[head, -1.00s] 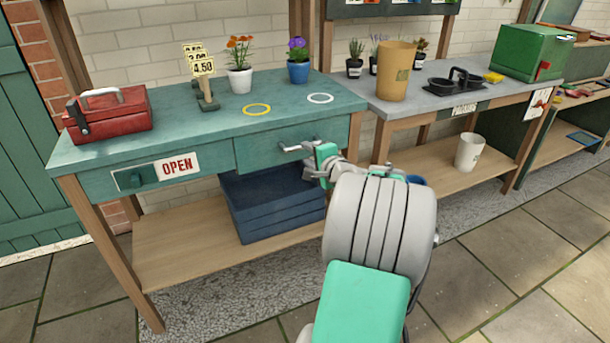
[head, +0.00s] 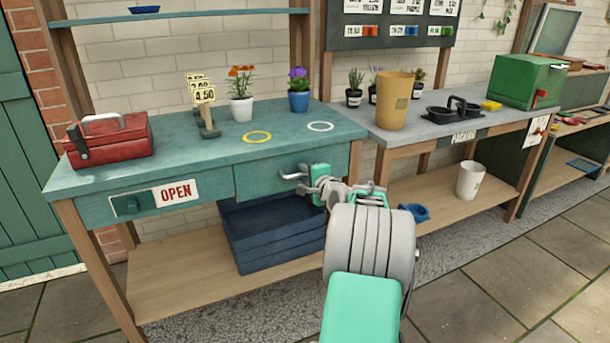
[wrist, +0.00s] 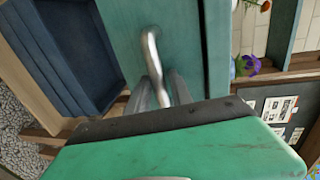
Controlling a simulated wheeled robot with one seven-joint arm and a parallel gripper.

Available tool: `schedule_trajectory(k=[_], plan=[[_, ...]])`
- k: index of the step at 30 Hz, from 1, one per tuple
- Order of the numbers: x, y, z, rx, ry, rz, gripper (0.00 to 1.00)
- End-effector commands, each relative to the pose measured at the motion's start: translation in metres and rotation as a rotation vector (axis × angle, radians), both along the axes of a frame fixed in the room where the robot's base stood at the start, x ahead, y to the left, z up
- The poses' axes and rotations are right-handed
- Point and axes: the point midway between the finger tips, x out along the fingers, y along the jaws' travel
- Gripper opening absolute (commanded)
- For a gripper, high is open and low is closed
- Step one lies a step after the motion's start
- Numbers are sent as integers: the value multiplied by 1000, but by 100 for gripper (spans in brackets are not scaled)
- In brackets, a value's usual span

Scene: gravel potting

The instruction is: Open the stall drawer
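The stall drawer (head: 262,181) is a teal front panel under the right part of the teal stall counter. It looks flush with the counter's front. Its silver bar handle (head: 292,176) sticks out from the panel. In the wrist view the bent handle (wrist: 150,45) runs down between my two grey fingers. My gripper (head: 312,184) is at the handle, with the fingers close together on either side of it; it also shows in the wrist view (wrist: 161,88). The gripper looks shut on the handle, though the green palm hides the lower part of the fingers.
Blue crates (head: 275,235) sit on the lower shelf (head: 190,275) beneath the drawer. An OPEN sign (head: 176,194) is left of it. A red toolbox (head: 108,140) and flower pots stand on the counter. A grey packing bench (head: 415,130) is to the right.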

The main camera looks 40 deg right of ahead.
Motion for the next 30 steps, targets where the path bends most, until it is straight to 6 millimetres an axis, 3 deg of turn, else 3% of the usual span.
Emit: schedule_trajectory(k=[9, 30], plan=[[0, 0, 0, 0, 0, 0, 0], [0, 0, 0, 0, 0, 0, 0]])
